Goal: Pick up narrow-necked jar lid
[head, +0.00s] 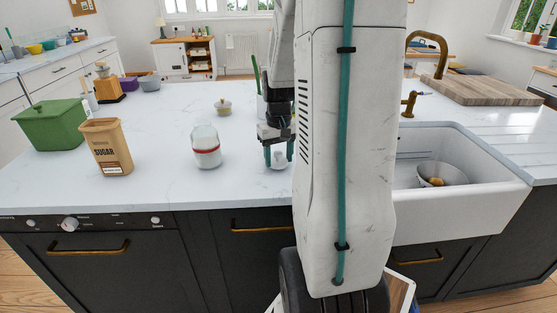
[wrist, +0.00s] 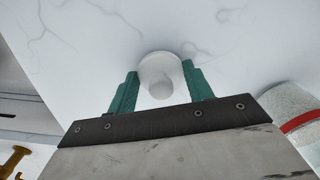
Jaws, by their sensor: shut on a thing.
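A small white round lid with a knob (wrist: 161,88) sits between the teal fingers of my gripper (wrist: 162,76) in the wrist view. My gripper (head: 279,155) is shut on this lid, low over the white counter. In the head view the lid (head: 279,161) shows partly between the fingers; I cannot tell whether it still touches the counter. A clear glass jar with white contents and a red band (head: 206,147) stands upright on the counter, left of my gripper. Part of the jar also shows at the right edge of the wrist view (wrist: 290,105).
A sugar bag (head: 108,147) and a green box (head: 50,127) stand to the left. A small lidded pot (head: 222,106) stands behind the jar. The sink (head: 470,205), holding a bowl (head: 430,172), lies right of my arm. Counter between the jar and gripper is clear.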

